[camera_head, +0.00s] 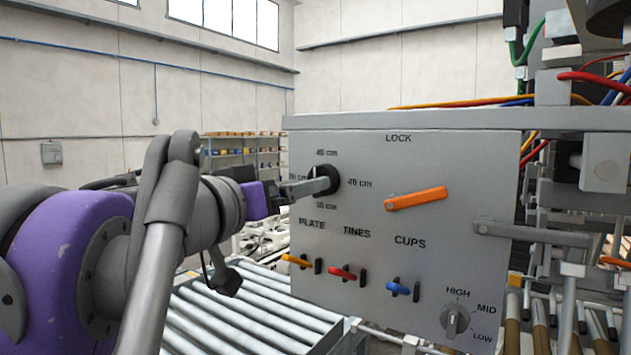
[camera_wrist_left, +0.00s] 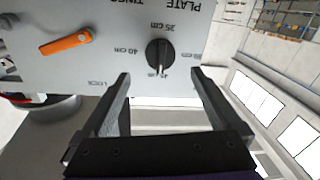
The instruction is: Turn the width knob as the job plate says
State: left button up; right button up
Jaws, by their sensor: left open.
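The width knob (camera_head: 325,181) is a round black dial on the grey control panel, ringed by cm labels. It also shows in the left wrist view (camera_wrist_left: 159,52), where its white mark is on the side of the 45 cm label. My left gripper (camera_head: 310,187) comes in from the left and hides part of the dial and the leftmost label. In the wrist view my left gripper (camera_wrist_left: 159,75) is open, its fingers on either side of the knob; I cannot tell whether they touch it. My right gripper and a job plate are not in view.
An orange LOCK lever (camera_head: 415,199) sits right of the knob. Below are yellow PLATE (camera_head: 297,261), red TINES (camera_head: 342,273) and blue CUPS (camera_head: 398,288) levers, and a HIGH/MID/LOW dial (camera_head: 455,320). A roller conveyor (camera_head: 250,310) lies lower left; cables and machinery crowd the right.

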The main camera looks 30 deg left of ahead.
pick_arm(q)
jog(key=w+p, duration=0.1)
jog(key=w, duration=0.6)
jog(key=shift+w, duration=0.3)
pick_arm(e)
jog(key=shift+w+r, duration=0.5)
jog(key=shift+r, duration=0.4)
pick_arm(q)
jog(key=c, duration=1.4)
jog(key=shift+o, duration=0.2)
